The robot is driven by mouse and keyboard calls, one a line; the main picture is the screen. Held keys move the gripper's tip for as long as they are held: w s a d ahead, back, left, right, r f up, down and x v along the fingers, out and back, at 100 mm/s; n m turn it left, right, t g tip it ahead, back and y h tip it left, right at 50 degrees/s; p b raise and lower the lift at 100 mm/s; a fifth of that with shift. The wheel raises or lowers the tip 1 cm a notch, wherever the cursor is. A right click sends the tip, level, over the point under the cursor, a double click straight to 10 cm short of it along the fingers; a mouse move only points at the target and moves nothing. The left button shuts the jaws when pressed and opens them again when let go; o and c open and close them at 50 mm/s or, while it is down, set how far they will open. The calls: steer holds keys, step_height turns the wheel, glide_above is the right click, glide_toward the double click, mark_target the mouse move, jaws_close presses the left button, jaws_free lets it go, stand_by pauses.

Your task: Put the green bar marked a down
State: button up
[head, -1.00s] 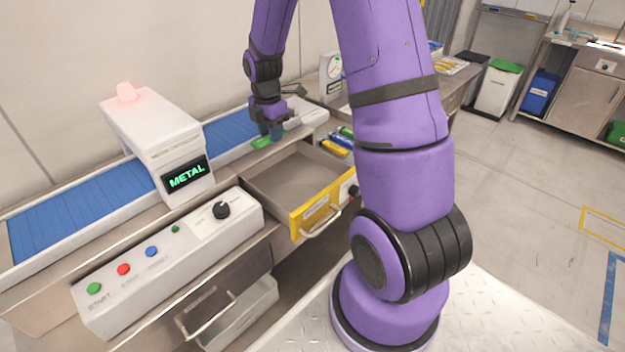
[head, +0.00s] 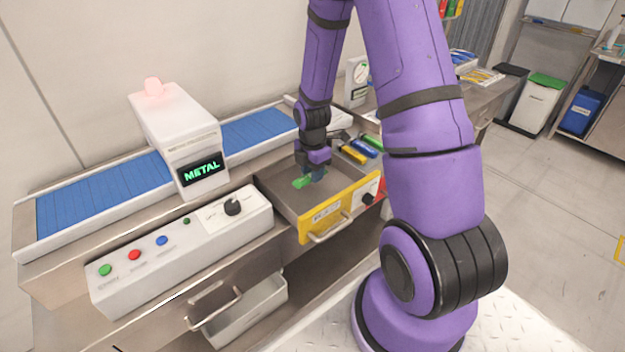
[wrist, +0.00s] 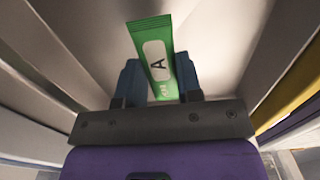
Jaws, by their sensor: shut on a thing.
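The green bar marked A (wrist: 158,62) is between the two blue fingers of my gripper (wrist: 158,82) in the wrist view, its letter facing the camera. In the head view my gripper (head: 313,176) is shut on the green bar (head: 302,182) inside the open yellow-fronted drawer (head: 345,207). The bar is low in the drawer, over its bare grey floor. I cannot tell whether it touches the floor.
Yellow (head: 353,155) and blue (head: 366,148) bars lie just behind the drawer. The blue conveyor belt (head: 105,195) runs behind, with a white detector (head: 183,135) reading METAL. A button panel (head: 180,245) stands left of the drawer.

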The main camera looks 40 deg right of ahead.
steer(key=shift+f, duration=1.5)
steer(key=shift+f, duration=0.1)
steer(key=o, duration=1)
steer(key=s+a+r+m+t, duration=0.1)
steer(key=s+a+r+m, duration=0.15)
steer(key=r, duration=0.75)
steer(key=s+a+r+m+t, duration=0.1)
steer(key=s+a+r+m, duration=0.15)
steer(key=r, duration=0.75)
steer(key=s+a+r+m, duration=0.2)
steer(key=r+m, duration=0.1)
steer(key=r, duration=0.6)
steer(key=shift+s+a+r+m+t, duration=0.55)
steer(key=shift+s+a+r+m, duration=0.35)
steer(key=shift+s+r+m, duration=1.25)
steer(key=shift+s+a+r+m+t, duration=0.5)
steer(key=shift+s+a+r+m, duration=0.55)
steer(key=shift+s, duration=1.85)
steer(key=shift+s+a+r+m+t, duration=0.65)
steer(key=shift+s+r+m, duration=1.3)
steer(key=shift+s, duration=0.55)
